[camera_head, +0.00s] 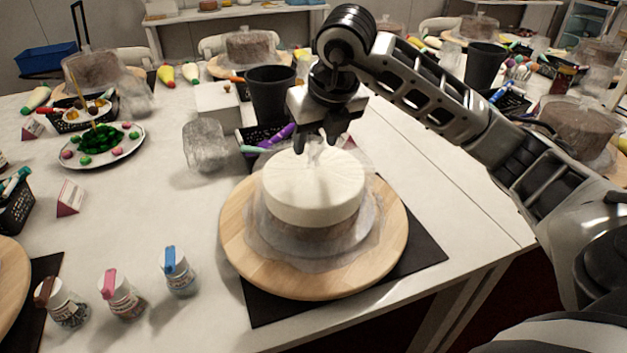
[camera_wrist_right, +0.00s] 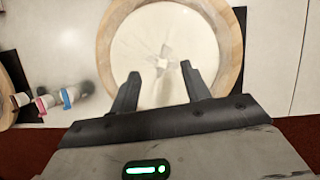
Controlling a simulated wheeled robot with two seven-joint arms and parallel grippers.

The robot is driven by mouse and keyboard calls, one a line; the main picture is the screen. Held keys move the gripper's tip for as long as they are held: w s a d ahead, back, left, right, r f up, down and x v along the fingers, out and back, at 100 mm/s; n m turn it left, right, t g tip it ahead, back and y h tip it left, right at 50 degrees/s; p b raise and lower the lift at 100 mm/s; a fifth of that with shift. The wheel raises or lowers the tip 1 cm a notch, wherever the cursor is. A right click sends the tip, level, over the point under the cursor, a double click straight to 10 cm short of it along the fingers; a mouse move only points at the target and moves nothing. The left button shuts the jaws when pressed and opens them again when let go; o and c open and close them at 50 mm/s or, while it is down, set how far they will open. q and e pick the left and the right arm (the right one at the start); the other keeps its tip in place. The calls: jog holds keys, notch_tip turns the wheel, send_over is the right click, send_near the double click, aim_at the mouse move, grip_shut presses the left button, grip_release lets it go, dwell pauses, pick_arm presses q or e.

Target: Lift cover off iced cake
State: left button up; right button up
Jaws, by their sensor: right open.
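A round white iced cake (camera_head: 308,190) stands on a round wooden turntable (camera_head: 245,268) on a black mat. A clear, crinkled cover (camera_head: 378,225) is over the cake and spreads around its base. Its small clear peak (camera_head: 316,152) is at the top centre. My right gripper (camera_head: 326,148) is open, pointing down just above this peak. In the right wrist view, the open fingers (camera_wrist_right: 158,82) are over the white top of the cake (camera_wrist_right: 172,35), with the clear peak (camera_wrist_right: 165,62) a little ahead of the tips. I cannot tell whether they touch. My left gripper is not in view.
A black cup (camera_head: 271,95) and a basket with purple pens (camera_head: 285,132) stand behind the cake. A clear crumpled bag (camera_head: 206,145) lies to the left. Three sprinkle jars, one with a blue cap (camera_head: 180,272), stand front left. Bare table lies between jars and bag.

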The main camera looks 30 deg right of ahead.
jog(key=shift+x, duration=1.45)
jog(key=shift+d, duration=0.1)
grip_shut()
jog(key=shift+r, duration=0.1)
